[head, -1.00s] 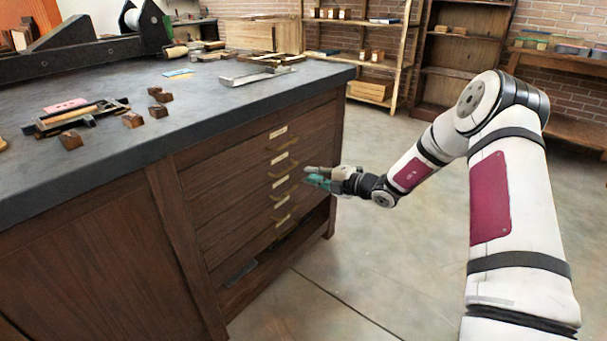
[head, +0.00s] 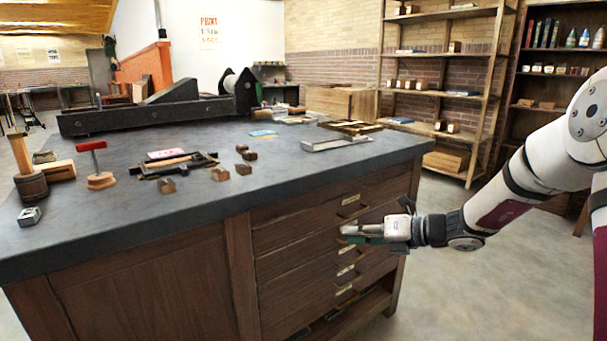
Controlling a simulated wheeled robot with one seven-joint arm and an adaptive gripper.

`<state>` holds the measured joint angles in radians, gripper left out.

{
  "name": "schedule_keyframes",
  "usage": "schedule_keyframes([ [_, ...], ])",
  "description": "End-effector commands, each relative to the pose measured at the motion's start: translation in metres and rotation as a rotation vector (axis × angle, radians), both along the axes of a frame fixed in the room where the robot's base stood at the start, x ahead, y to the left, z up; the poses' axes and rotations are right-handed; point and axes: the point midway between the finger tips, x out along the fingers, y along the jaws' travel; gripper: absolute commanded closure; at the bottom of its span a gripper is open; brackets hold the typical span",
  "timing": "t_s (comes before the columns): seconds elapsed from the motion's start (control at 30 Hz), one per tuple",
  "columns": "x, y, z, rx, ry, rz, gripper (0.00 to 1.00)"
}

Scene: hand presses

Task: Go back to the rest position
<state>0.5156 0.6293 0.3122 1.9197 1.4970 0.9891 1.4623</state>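My gripper (head: 345,234) is in front of the drawer fronts of the dark wooden cabinet (head: 168,285), right of the picture's middle. Its fingers point left and lie close over the drawers, hiding part of one front and its handle. The fingers look close together, but at this size I cannot tell whether they are open or shut, or whether they touch the cabinet. My white arm reaches in from the right edge.
The grey worktop (head: 120,218) carries a black press (head: 150,113), several small wooden blocks (head: 221,174) and a red-handled tool (head: 98,165). An open shelf (head: 440,88) stands behind. The floor (head: 470,300) right of the cabinet is clear.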

Motion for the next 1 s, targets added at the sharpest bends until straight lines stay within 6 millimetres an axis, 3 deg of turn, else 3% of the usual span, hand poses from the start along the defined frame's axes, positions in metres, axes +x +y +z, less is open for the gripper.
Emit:
schedule_keyframes([
  [0.03, -0.02, 0.015, 0.016, -0.082, -0.073, 0.091, 0.83],
  [0.2, -0.09, 0.048, 0.05, -0.331, -0.313, 0.403, 0.83],
  [0.43, -0.191, 0.067, 0.078, -0.616, -0.623, 0.831, 0.83],
  [0.67, -0.291, 0.056, 0.091, -0.841, -0.902, 1.266, 0.83],
  [0.9, -0.384, 0.021, 0.091, -1.006, -1.147, 1.729, 0.83],
  [1.0, -0.414, 0.002, 0.088, -1.045, -1.222, 1.905, 0.83],
])
